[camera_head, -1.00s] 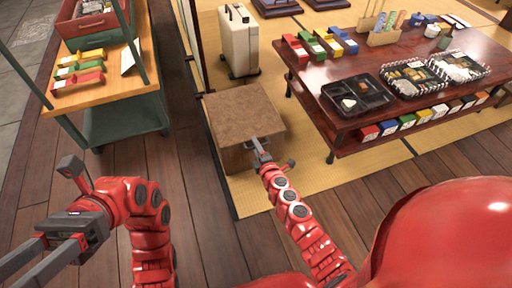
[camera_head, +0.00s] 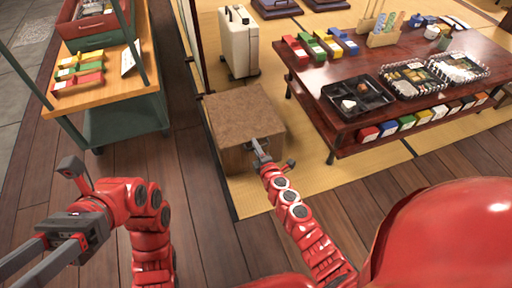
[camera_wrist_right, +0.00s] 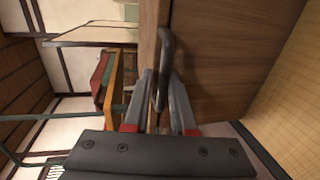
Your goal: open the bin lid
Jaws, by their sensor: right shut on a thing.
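The bin (camera_head: 232,158) is a brown wooden box on the floor near the tatami. Its flat brown lid (camera_head: 243,108) lies level on top, with no gap that I can make out. My right gripper (camera_head: 259,150) is at the front edge of the bin. In the right wrist view its two fingers (camera_wrist_right: 161,98) are shut on a dark curved handle (camera_wrist_right: 167,45) on the wooden face, beside a lighter wood edge (camera_wrist_right: 148,40). My left gripper (camera_head: 22,262) is at the lower left of the head view, with its fingers apart and empty, away from the bin.
A low dark red table (camera_head: 350,62) with lunch trays stands to the right of the bin. A cream suitcase (camera_head: 238,42) stands behind it. A green cart with a wooden top (camera_head: 95,95) is at the left. Wooden floor (camera_head: 188,215) lies clear between cart and bin.

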